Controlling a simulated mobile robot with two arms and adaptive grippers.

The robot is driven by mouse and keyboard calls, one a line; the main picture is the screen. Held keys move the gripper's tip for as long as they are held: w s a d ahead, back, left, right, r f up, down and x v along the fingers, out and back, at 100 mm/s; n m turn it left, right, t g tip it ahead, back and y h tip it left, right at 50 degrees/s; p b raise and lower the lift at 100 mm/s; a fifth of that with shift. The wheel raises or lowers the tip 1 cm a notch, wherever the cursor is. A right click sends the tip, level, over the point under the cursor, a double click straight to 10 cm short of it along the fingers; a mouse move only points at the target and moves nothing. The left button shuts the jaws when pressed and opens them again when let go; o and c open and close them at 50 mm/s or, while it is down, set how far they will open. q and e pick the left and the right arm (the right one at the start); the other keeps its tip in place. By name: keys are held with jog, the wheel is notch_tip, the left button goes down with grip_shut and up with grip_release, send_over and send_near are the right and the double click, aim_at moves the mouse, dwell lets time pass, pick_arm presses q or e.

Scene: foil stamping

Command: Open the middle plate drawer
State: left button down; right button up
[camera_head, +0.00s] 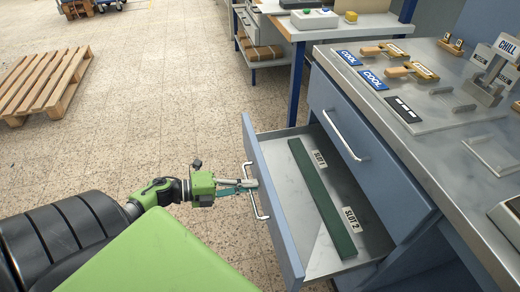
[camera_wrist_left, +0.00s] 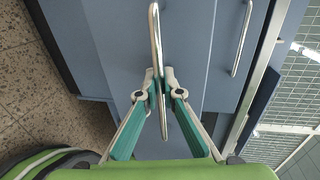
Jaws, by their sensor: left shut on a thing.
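A blue-grey drawer (camera_head: 273,207) is pulled out of the bench cabinet in the head view, below a shut upper drawer (camera_head: 365,165). My left gripper (camera_head: 254,186) is shut on the metal bar handle (camera_head: 262,211) of the pulled-out drawer. In the left wrist view the fingers (camera_wrist_left: 160,86) close around the handle (camera_wrist_left: 155,35) from both sides. My right gripper is not in view.
The bench top (camera_head: 435,135) carries blue COOL plates (camera_head: 372,80), wooden-handled stamping tools (camera_head: 411,70) and a CHILL stand (camera_head: 490,80). A second bench (camera_head: 325,30) stands behind. A wooden pallet (camera_head: 45,85) lies far left. The tiled floor left of the drawer is clear.

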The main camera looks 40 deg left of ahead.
pick_arm(q)
jog(key=shift+a, duration=0.1)
jog(key=c, duration=2.5)
grip_release()
jog(key=shift+s, duration=0.15)
jog(key=v, duration=1.1)
jog(key=shift+s+a, duration=0.3)
jog(key=shift+s, duration=0.05)
